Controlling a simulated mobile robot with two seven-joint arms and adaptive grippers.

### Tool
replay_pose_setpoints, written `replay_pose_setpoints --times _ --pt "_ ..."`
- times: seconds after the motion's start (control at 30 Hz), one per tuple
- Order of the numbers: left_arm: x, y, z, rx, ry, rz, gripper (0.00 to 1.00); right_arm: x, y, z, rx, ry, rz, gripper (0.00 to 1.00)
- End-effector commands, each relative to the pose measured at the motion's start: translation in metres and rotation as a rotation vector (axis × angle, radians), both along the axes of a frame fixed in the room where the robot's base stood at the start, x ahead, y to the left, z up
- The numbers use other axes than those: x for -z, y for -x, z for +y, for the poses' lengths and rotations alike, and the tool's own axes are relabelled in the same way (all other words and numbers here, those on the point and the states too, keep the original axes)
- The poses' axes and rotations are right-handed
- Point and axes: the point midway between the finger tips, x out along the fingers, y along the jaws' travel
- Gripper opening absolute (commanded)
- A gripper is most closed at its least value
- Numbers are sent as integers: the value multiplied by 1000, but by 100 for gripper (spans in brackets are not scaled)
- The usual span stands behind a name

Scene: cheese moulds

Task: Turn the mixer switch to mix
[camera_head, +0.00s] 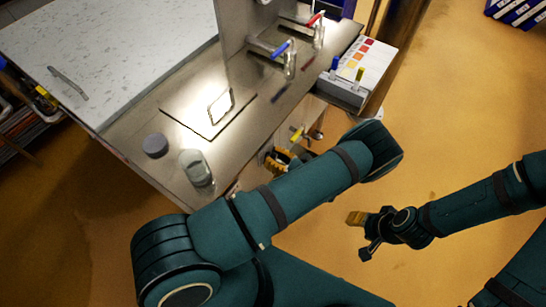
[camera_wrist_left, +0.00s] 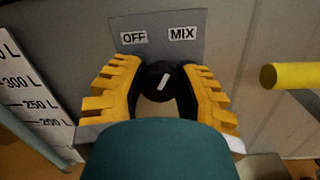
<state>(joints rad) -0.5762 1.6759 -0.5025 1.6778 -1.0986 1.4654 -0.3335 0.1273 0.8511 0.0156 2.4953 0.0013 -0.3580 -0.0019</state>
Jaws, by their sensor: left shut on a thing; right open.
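The mixer switch is a round black knob (camera_wrist_left: 158,80) with a white mark on it. The white mark slants up and to the right, toward the MIX side. My left gripper (camera_wrist_left: 157,88) has its yellow fingers on both sides of the knob and is shut on it. In the head view the left gripper (camera_head: 279,158) is at the bench front, partly behind my arm, and the knob is hidden. My right gripper (camera_head: 360,234) is open and empty over the floor.
A yellow-ended handle (camera_wrist_left: 288,76) sticks out right of the knob; a litre scale (camera_wrist_left: 32,95) is at left. On the bench are a glass jar (camera_head: 197,168), a grey round piece (camera_head: 155,145), taps (camera_head: 290,65) and a colour-chart box (camera_head: 362,65). Floor at right is clear.

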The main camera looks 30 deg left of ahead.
Motion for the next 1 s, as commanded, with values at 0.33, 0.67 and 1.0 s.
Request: replay_pose_setpoints --times 0.33,0.67,1.0 --pt "-1 0 1 1 -6 25 0 1 0 0 0 0 -1 48" --pt "0 0 1 0 -5 23 66 1 0 0 0 0 0 48" --pt "0 0 -4 1 -3 22 66 1 0 0 0 0 0 48"
